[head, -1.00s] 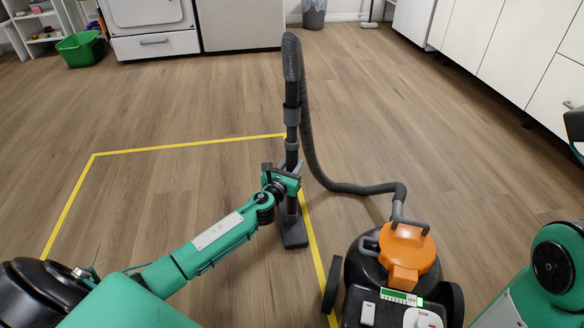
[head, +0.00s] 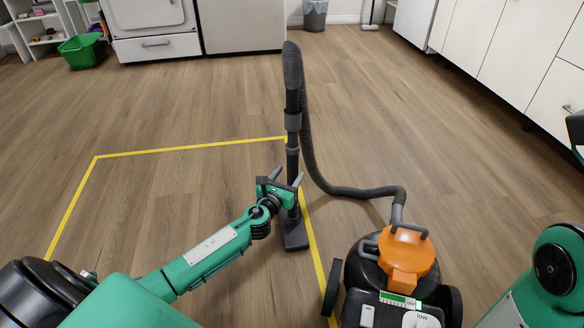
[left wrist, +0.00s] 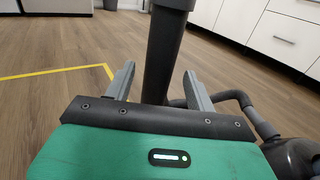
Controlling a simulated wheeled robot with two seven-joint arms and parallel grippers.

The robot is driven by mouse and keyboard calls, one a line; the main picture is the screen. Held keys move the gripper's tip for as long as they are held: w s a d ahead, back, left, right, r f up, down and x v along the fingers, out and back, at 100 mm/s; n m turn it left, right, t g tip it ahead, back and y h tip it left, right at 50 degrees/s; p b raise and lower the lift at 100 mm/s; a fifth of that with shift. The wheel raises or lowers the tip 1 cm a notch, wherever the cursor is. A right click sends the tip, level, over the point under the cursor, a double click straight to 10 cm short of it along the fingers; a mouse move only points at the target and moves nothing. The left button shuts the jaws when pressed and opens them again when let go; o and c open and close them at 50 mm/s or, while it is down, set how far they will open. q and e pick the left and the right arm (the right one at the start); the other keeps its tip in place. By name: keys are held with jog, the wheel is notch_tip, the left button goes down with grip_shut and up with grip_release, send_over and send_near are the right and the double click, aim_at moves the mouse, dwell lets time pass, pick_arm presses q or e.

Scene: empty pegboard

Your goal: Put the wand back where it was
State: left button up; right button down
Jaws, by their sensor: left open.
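The dark wand (head: 293,158) stands upright, its flat floor head (head: 295,238) resting on the wood floor by the yellow line. A ribbed grey hose (head: 312,150) runs from its top to the black and orange vacuum canister (head: 405,262). My left gripper (head: 287,176) is open low on the wand, on its near side. In the left wrist view, the wand's tube (left wrist: 165,50) stands upright between the two spread fingers of my left gripper (left wrist: 158,76) or just beyond their tips; I cannot tell which. My right gripper is out of view.
Yellow tape (head: 190,147) marks an area on the floor to the left of the wand. White cabinets (head: 510,55) line the right side. A green bin (head: 82,51) and a grey bin (head: 314,16) stand far back. The floor beyond the wand is clear.

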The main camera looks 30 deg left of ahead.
pick_arm(q)
jog(key=s+p, duration=0.2)
jog(key=s, duration=0.6)
jog(key=shift+s+d, duration=0.15)
jog(key=shift+d, duration=0.1)
